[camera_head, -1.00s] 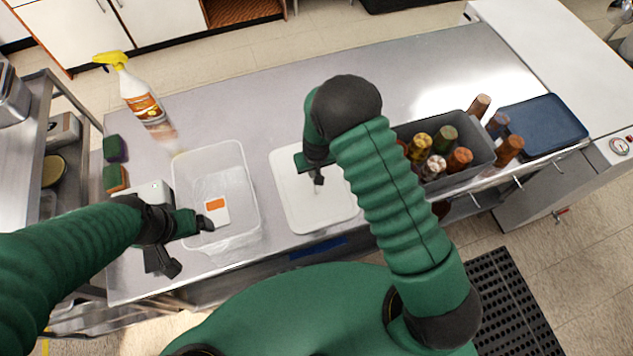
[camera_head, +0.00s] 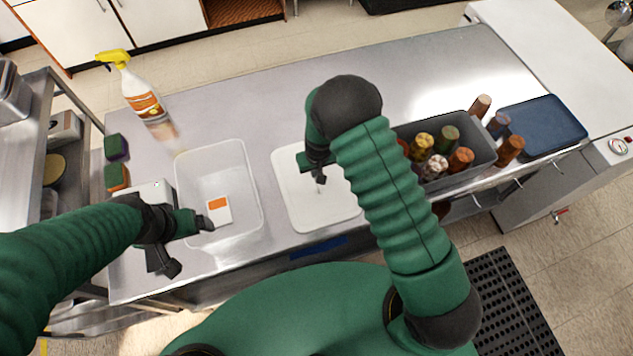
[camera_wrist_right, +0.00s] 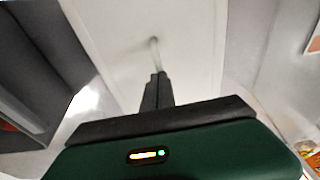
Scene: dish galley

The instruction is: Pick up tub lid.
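The tub lid is a white rounded panel (camera_head: 300,210) lying on the steel counter, with a thin upright grip at its middle. It fills the centre of the right wrist view (camera_wrist_right: 110,25). My right gripper (camera_head: 320,179) points down over its middle. In the wrist view its dark fingers (camera_wrist_right: 157,77) are close together at the top of the thin grip, and look shut on it. The lid still looks flat on the counter. My left gripper (camera_head: 189,246) is open and empty at the near edge of the clear tub (camera_head: 251,190).
A white and orange labelled item (camera_head: 218,211) shows at the tub. A grey bin (camera_head: 482,152) with several bottles stands right of the lid, a blue tray (camera_head: 545,125) beyond. A spray bottle (camera_head: 143,100) and sponges (camera_head: 116,147) are at left. The back middle counter is clear.

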